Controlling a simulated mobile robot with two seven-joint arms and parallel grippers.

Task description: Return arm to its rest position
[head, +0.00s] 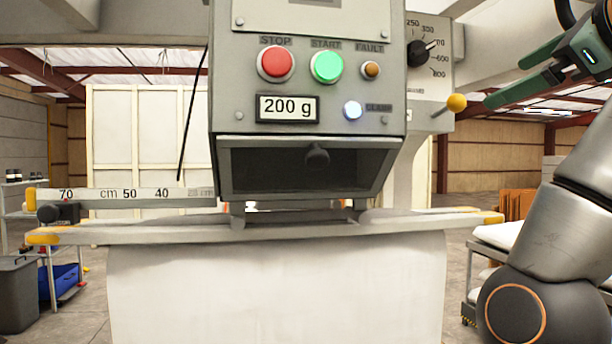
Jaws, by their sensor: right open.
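My right gripper (508,82) shows at the upper right, with its green fingers apart and nothing between them. It points left toward the grey filling machine (420,160). My right arm rises along the right edge of the view. My left gripper is out of view. The machine's front has a red STOP button (275,62), a green START button (326,67), a lit CLAMP lamp (352,110) and a display (287,108) reading 200 g.
A dial (418,53) sits on the machine's right side. A ruler bar (125,195) reaches left above a grey ledge (130,235). A white sheet-like surface (275,290) hangs below. A cart (490,235) stands at right, a blue bin (62,285) at left.

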